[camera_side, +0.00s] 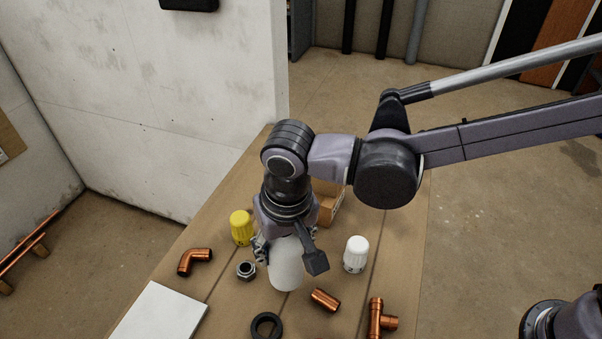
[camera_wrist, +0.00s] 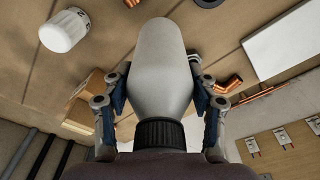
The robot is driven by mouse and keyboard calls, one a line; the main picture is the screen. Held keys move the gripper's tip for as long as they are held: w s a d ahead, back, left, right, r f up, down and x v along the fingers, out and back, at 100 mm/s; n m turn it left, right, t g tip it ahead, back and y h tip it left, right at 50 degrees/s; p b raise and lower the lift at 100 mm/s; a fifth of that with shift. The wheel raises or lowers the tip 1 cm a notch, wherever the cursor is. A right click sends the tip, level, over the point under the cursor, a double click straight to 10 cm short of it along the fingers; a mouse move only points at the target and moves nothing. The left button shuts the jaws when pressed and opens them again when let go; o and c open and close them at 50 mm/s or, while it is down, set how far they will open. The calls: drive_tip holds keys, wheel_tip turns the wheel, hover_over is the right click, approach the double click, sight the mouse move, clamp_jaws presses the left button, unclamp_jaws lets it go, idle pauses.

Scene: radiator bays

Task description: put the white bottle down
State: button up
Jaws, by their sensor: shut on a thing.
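The white bottle (camera_side: 286,270) is in my gripper (camera_side: 286,243) above the wooden table, near its middle in the side view. In the wrist view the bottle (camera_wrist: 161,60) has a smooth pale body and a black ribbed cap, with the cap end toward my wrist. The two fingers of my gripper (camera_wrist: 160,82) are shut on it, one on each side. The bottle looks about upright in the side view. I cannot tell whether its base touches the table.
A white radiator valve head (camera_side: 356,255) stands right of the bottle. A yellow one (camera_side: 241,228), a nut (camera_side: 246,270) and a copper elbow (camera_side: 194,261) are left. A copper coupling (camera_side: 324,300), tee (camera_side: 377,318) and black ring (camera_side: 266,326) lie in front. A cardboard box (camera_side: 328,203) stands behind.

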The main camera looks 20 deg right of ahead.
drive_tip(key=shift+f, duration=1.65)
drive_tip(key=shift+f, duration=0.1)
drive_tip(key=o, duration=1.7)
drive_tip(key=shift+c, duration=0.2)
